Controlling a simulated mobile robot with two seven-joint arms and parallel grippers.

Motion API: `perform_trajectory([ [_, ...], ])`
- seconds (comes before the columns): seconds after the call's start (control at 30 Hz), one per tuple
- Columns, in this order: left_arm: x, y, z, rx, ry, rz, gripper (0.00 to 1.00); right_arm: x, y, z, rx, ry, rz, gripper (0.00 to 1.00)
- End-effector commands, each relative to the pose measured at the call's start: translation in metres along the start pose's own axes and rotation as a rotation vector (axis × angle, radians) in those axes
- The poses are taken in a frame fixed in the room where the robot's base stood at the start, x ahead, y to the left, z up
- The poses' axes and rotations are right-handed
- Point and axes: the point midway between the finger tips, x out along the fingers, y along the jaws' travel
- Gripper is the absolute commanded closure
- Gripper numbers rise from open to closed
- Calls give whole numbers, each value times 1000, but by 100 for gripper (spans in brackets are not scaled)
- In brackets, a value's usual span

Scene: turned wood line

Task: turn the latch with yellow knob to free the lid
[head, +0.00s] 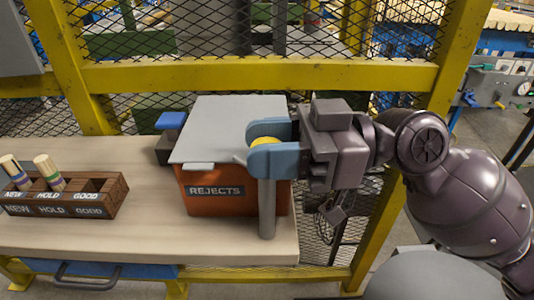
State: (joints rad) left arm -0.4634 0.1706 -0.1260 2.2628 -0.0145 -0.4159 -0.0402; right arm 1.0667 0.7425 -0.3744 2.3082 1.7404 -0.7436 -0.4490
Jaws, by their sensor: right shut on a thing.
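An orange bin (225,200) labelled "REJECTS" stands on the bench. Its grey lid (222,125) lies flat on top and looks closed. A grey post (267,212) rises at the bin's front right. The yellow knob (265,141) shows as a small patch between the blue fingers of my right gripper (258,146). That gripper comes in from the right and is shut on the knob. The latch under the knob is mostly hidden by the fingers. My left gripper is not in the head view.
A wooden rack (66,208) marked NEW, HOLD, GOOD holds two turned pegs at the left of the bench (150,232). A blue-topped block (170,121) stands just left of the bin. A yellow-framed mesh fence (260,77) runs behind. The bench between rack and bin is clear.

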Motion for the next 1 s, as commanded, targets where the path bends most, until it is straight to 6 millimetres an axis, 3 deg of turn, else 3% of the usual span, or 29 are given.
perform_trajectory([
  [0.03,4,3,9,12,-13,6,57,0,4,10,12,4,-29,86],
  [0.47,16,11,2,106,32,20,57,0,3,5,7,7,-333,86],
  [1.0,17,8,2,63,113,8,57,0,1,0,1,4,-671,86],
])
